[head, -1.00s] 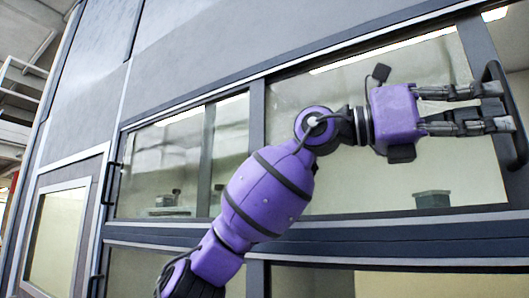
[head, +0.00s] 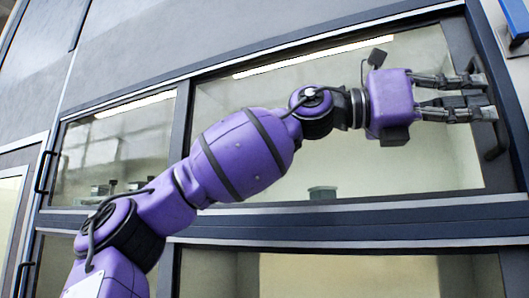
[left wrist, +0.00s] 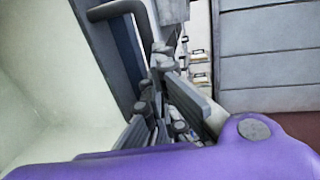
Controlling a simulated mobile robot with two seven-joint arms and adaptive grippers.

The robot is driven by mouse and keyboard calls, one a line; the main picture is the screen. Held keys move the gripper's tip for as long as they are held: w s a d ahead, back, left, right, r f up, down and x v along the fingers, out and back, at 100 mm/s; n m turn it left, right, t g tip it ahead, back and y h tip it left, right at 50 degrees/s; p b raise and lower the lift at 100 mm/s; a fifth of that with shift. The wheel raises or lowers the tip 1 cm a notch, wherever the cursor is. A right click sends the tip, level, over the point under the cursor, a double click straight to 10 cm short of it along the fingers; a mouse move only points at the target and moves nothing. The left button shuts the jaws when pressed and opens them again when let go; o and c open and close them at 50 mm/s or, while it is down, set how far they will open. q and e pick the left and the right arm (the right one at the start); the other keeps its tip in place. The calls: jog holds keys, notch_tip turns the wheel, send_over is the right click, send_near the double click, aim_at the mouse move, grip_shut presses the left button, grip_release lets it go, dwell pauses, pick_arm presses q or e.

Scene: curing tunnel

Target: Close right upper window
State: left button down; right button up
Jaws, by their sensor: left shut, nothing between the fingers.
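The right upper window (head: 430,160) is a pale glass pane in a dark frame. Its right edge stands close beside the dark jamb (head: 497,50); I cannot tell whether a thin gap is left. Its dark bow handle (head: 499,135) is on that right edge and also shows at the top of the left wrist view (left wrist: 112,10). My purple left arm reaches across the pane. Its left gripper (head: 487,97) is shut and empty, fingertips at the handle's inner side, partly hiding it; contact is not clear. The fingers also show in the left wrist view (left wrist: 165,95). My right gripper is not in view.
The left upper window (head: 115,150) has its own handle (head: 44,172) at its left edge. Lower windows (head: 350,275) run beneath a dark rail. A blue-edged panel (head: 512,25) is at the top right.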

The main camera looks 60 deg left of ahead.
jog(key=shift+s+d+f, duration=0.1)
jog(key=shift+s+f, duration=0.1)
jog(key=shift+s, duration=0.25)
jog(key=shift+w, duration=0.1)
